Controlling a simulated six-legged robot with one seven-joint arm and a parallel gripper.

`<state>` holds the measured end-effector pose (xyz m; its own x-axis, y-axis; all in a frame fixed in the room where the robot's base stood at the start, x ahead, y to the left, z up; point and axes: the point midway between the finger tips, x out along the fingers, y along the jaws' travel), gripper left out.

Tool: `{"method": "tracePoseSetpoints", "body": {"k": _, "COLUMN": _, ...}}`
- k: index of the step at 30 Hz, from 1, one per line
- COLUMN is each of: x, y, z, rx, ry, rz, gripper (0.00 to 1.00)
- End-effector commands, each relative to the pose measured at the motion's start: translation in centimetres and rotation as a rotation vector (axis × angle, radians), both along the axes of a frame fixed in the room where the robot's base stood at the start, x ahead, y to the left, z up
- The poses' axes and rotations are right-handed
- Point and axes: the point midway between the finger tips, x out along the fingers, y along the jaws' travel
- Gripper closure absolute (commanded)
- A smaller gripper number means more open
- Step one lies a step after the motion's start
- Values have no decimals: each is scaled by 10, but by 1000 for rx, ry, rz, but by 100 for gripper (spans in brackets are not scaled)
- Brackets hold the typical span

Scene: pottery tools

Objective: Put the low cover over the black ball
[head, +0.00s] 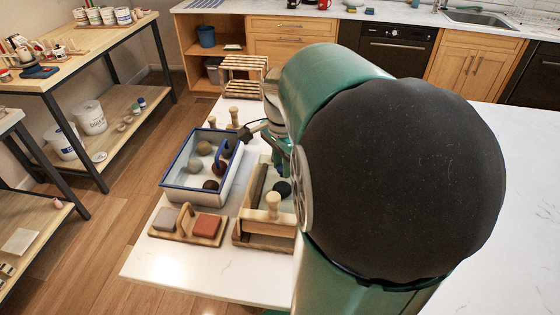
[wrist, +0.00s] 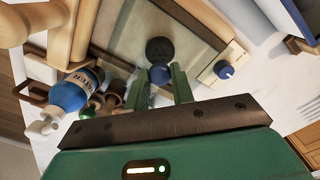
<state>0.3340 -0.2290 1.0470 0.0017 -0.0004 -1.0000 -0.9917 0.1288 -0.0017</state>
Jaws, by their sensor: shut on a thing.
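In the wrist view my gripper (wrist: 160,76) has its two green fingers closed around a small round blue knob (wrist: 160,73). I cannot make out the body of a cover below the knob. Just beyond the knob is a round black, dotted thing, which looks like the black ball (wrist: 159,49), on a pale greenish surface. In the head view a black ball (head: 283,188) lies in the wooden-framed tray (head: 252,236), beside my arm. My gripper is mostly hidden behind my arm there.
A blue-rimmed bin (head: 172,187) with several balls stands left of the wooden tray. In front is a wooden board (head: 176,233) with a red block (head: 207,224). A blue bottle (wrist: 73,93) lies near my gripper, and another blue knob (wrist: 223,69) is at the tray's edge.

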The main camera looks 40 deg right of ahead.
Motion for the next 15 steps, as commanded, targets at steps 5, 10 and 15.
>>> {"method": "tracePoseSetpoints", "body": {"k": 5, "x": 0, "y": 0, "z": -2, "rx": 0, "ry": 1, "rz": 0, "gripper": 100}}
{"method": "tracePoseSetpoints", "body": {"k": 10, "x": 0, "y": 0, "z": -2, "rx": 0, "ry": 0, "rz": 0, "gripper": 54}}
{"method": "tracePoseSetpoints", "body": {"k": 15, "x": 0, "y": 0, "z": -2, "rx": 0, "ry": 0, "rz": 0, "gripper": 54}}
